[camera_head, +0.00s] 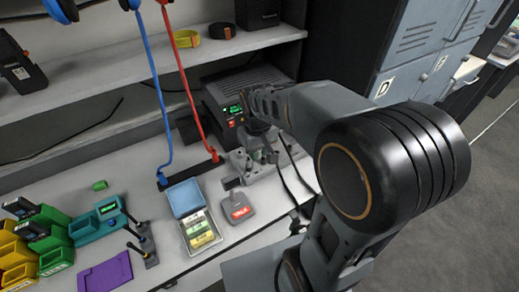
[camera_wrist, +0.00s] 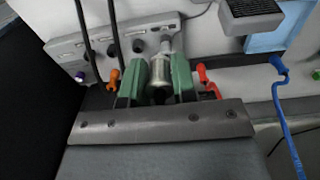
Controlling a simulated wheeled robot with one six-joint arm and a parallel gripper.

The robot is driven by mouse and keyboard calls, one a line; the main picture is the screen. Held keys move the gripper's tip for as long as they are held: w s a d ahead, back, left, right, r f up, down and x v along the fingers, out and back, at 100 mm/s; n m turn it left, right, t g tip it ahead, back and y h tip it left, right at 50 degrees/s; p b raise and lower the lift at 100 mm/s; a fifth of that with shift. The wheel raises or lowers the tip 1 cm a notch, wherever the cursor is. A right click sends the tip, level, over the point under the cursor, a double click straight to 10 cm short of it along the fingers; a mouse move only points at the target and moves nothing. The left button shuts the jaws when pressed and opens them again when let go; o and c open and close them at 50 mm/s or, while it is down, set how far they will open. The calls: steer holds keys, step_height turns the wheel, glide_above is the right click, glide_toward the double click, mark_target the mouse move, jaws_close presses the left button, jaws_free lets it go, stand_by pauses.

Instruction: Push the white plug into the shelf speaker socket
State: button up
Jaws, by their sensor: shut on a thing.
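In the wrist view, the green-padded fingers of my gripper (camera_wrist: 161,78) are closed on a pale, silvery cylindrical plug (camera_wrist: 160,70), which I take to be the white plug. Its far end points at a grey socket panel (camera_wrist: 100,45) with several dark round openings. The tip is close to or at the panel; I cannot tell whether it is inside a socket. The socket labels are not readable. In the head view my gripper (camera_head: 262,152) is low over the grey panel (camera_head: 255,172) on the bench; my arm hides part of it and the plug is not clear there.
Orange (camera_wrist: 115,77), red (camera_wrist: 203,75) and purple (camera_wrist: 80,76) plugs lie near the panel, with black cables close by. A black radio unit (camera_head: 245,95) stands behind.

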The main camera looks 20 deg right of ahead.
steer(key=shift+d, duration=0.1)
steer(key=shift+w+d+f+p, duration=0.75)
steer(key=shift+w+d+f, duration=0.5)
steer(key=shift+w+d, duration=2.1)
steer(key=shift+w+d+f+p, duration=0.7)
steer(key=shift+w+d+f, duration=0.85)
steer(key=shift+d, duration=3.3)
steer(key=shift+w+f+b, duration=0.15)
steer(key=shift+f+b, duration=0.85)
steer(key=shift+f, duration=0.3)
steer(key=shift+w+f+b, duration=0.15)
steer(key=shift+f+b, duration=0.85)
steer(key=shift+f, duration=0.25)
steer(key=shift+f+b, duration=0.8)
steer(key=shift+f, duration=0.45)
steer(key=o, duration=0.9)
steer(key=shift+c, duration=0.2)
steer(key=shift+r, duration=0.15)
step_height(320, 180, up, 8)
steer(key=p, duration=0.5)
steer(key=shift+p, duration=0.4)
